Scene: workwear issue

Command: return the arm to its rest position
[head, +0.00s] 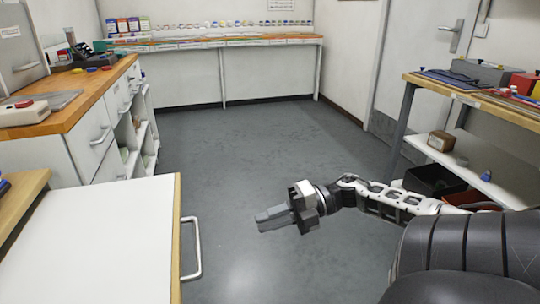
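My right gripper (272,217) shows in the head view, at the end of my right arm (385,198), which comes in from the right. It is over the open grey floor, to the right of the white-topped cabinet's handle. Its grey fingers point left and look close together, with nothing visible between them. At this angle I cannot tell whether they are fully shut. My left gripper is not in the frame.
A white-topped surface (95,240) with a metal handle (192,248) is at the lower left. A wooden-topped counter (75,115) stands behind it. A shelf bench (480,105) stands at right. The grey floor (260,140) between is clear.

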